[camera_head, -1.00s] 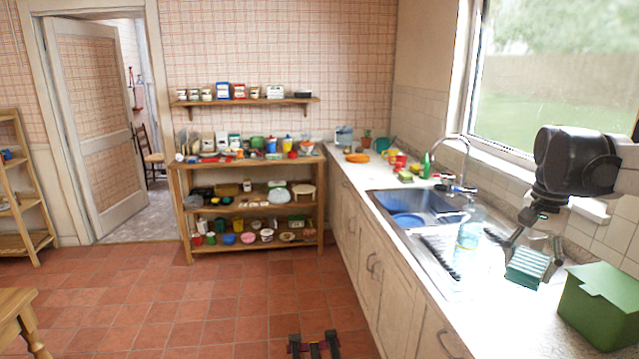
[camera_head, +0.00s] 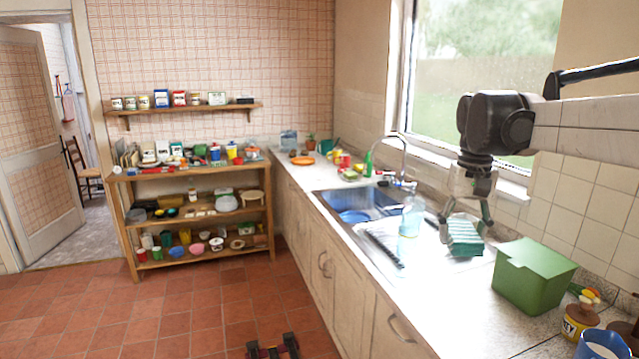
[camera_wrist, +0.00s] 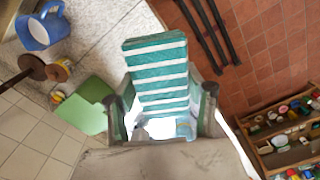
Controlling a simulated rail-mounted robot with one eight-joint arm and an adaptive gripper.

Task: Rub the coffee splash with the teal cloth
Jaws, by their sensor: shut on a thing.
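The teal cloth (camera_head: 464,238), striped with white and folded, is held between the fingers of my gripper (camera_head: 466,222). It hangs a little above the counter, near the drainer side of the sink. In the wrist view the striped cloth (camera_wrist: 160,75) sits between both fingertips of my gripper (camera_wrist: 162,105), which is shut on it. I cannot make out a coffee splash in either view; the bright counter and the cloth may hide it.
A green box (camera_head: 533,277) stands on the counter (camera_head: 455,310) right of the cloth. A clear bottle (camera_head: 411,217) stands left of it beside the sink (camera_head: 350,207) and tap (camera_head: 401,150).

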